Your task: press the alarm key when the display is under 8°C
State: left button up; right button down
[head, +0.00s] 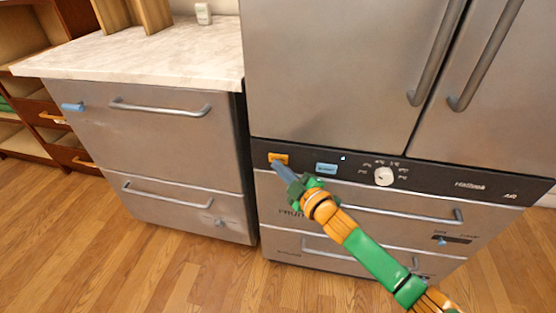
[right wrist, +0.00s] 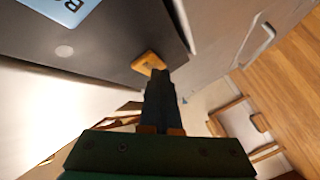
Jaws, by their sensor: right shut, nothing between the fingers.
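An orange key (head: 278,158) sits at the left end of the dark control strip (head: 440,180) on the steel appliance. A blue panel (head: 326,169) with lettering is to its right; I cannot tell whether it is a key or the display, and I can read no temperature. My right gripper (head: 279,166) is shut and empty, its tips at the orange key's lower edge. In the right wrist view the tips (right wrist: 158,76) overlap the edge of the orange key (right wrist: 149,63); I cannot tell whether they touch. The blue panel (right wrist: 66,8) is partly cut off there. My left gripper is out of view.
A white dial (head: 383,176) is on the strip, right of the blue panel. Door handles (head: 440,60) stick out above, and a drawer handle (head: 410,214) below. A steel drawer unit with a pale countertop (head: 150,56) stands left. Wooden floor (head: 120,235) is open in front.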

dwell(0.4)
jog(key=shift+s+a+p, duration=0.2)
jog(key=shift+s+p, duration=0.3)
jog(key=shift+s, duration=0.2)
jog(key=s+p, duration=0.1)
jog(key=s, duration=0.1)
jog(key=s+a+p, duration=0.1)
jog(key=s, duration=0.1)
jog(key=shift+s+a, duration=0.2)
jog(key=shift+s, duration=0.2)
dwell(0.3)
